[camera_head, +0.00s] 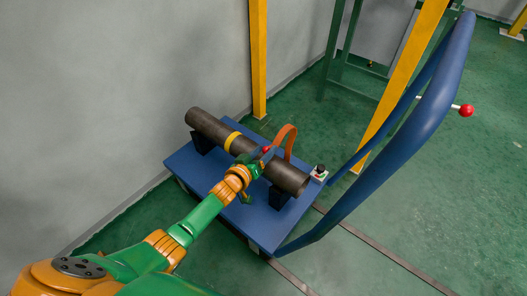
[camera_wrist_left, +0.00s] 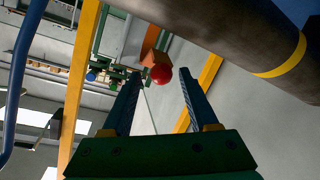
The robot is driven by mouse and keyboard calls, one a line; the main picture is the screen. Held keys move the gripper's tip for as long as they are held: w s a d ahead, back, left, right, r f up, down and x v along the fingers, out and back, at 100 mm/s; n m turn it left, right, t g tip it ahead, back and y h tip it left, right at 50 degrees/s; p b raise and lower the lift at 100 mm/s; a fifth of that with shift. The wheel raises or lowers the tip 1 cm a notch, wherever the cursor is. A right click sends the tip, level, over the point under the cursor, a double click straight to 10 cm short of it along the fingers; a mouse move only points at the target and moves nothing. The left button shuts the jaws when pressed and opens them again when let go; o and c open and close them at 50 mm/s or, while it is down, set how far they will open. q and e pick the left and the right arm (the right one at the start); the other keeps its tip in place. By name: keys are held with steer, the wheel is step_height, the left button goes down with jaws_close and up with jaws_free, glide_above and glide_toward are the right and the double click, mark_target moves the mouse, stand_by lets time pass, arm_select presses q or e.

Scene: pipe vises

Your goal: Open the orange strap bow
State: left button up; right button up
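The orange strap bow (camera_head: 290,132) is a curved band that arches up over the dark pipe (camera_head: 210,127) on the blue cart. A red ball knob (camera_head: 266,149) sits at its near end. In the left wrist view the red knob (camera_wrist_left: 161,74) shows between and just beyond my fingertips, with the orange end of the strap bow (camera_wrist_left: 151,42) behind it. My left gripper (camera_head: 264,159) is at the near side of the pipe, close to the knob. In the wrist view its fingers (camera_wrist_left: 160,80) are apart with nothing clamped. Whether they touch the knob is unclear. My right gripper is not in view.
The pipe lies on dark supports on the blue cart (camera_head: 258,220), with a yellow band (camera_head: 232,141) around it. A blue handle (camera_head: 400,150) rises at right. A small box with a button (camera_head: 319,172) sits at the cart's right corner. Yellow posts (camera_head: 258,60) stand behind.

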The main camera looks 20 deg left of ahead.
arm_select(q)
steer(key=shift+s+a+p, duration=0.1)
steer(key=shift+s+p, duration=0.15)
steer(key=shift+p, duration=0.05)
steer(key=p+v, duration=0.3)
steer(key=v, duration=0.3)
steer(key=shift+s, duration=0.25)
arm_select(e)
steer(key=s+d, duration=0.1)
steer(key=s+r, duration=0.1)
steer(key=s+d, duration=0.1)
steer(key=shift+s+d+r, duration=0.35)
